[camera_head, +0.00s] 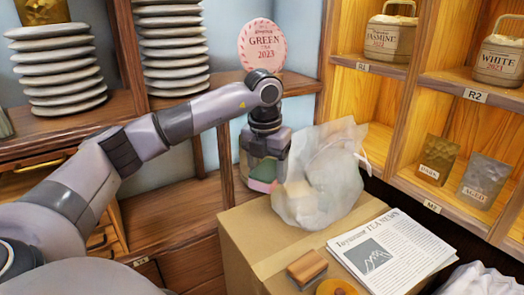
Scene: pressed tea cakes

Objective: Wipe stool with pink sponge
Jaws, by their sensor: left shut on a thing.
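My left gripper (265,163) hangs down from my left arm, left of the clear plastic bag and behind the cardboard box's left edge. It is shut on a small pink-and-green block, the pink sponge (263,173), which is partly hidden by the gripper and the bag. The sponge's underside and whatever lies beneath it are hard to make out. I cannot pick out a stool for certain. My right gripper is not in view.
A cardboard box (238,240) bears the plastic bag (325,180), a newspaper (395,250), a wooden block (307,268) and an orange round thing (336,287). Shelves with stacked tea cakes (62,70) and a pink GREEN disc (261,44) stand behind; lit shelves (400,100) stand right.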

